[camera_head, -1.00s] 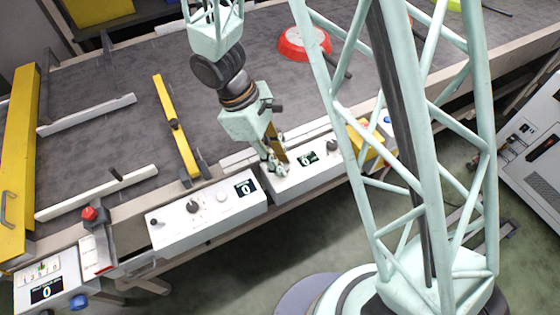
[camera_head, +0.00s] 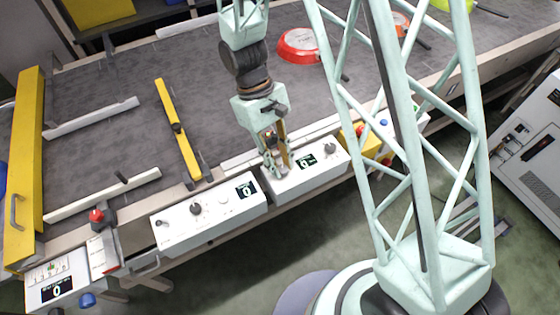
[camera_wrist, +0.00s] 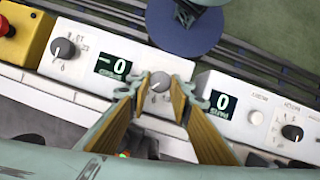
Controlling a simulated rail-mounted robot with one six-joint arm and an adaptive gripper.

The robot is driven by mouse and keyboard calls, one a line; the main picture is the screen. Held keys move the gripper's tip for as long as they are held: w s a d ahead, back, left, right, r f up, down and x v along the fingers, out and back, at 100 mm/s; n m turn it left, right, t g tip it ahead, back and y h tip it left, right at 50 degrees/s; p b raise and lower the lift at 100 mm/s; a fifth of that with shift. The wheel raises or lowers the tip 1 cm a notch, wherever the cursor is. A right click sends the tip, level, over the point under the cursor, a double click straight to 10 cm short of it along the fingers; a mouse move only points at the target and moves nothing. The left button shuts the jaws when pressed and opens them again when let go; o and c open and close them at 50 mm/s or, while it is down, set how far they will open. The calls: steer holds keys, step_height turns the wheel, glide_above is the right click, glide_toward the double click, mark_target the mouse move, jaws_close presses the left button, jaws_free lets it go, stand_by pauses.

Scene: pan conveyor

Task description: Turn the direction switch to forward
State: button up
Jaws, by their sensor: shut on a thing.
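A small grey knob (camera_wrist: 158,84) sits on the white control box (camera_wrist: 98,44), beside the lit display (camera_wrist: 113,66) showing a zero. I take this knob for the direction switch; its label is too small to read. My gripper (camera_wrist: 156,90) has its two fingertips on either side of the knob, shut on it. In the head view my gripper (camera_head: 272,166) points down at the left end of the same box (camera_head: 310,181). The fingers hide the knob there. Which way its pointer is set is hard to tell.
Another knob (camera_head: 330,148) is on the same box. A second control box (camera_head: 205,213) stands to the left in the head view. A red pan (camera_head: 297,45) lies on the grey conveyor belt (camera_head: 110,85). A yellow box with a red button (camera_wrist: 18,30) is at the wrist view's left.

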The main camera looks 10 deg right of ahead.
steer(key=shift+m, duration=0.6)
steer(key=o, duration=0.8)
steer(key=shift+o, duration=0.2)
steer(key=shift+y, duration=0.3)
steer(key=shift+w+r, duration=0.1)
steer(key=v, duration=1.1)
steer(key=shift+r, duration=0.35)
steer(key=shift+w, duration=0.15)
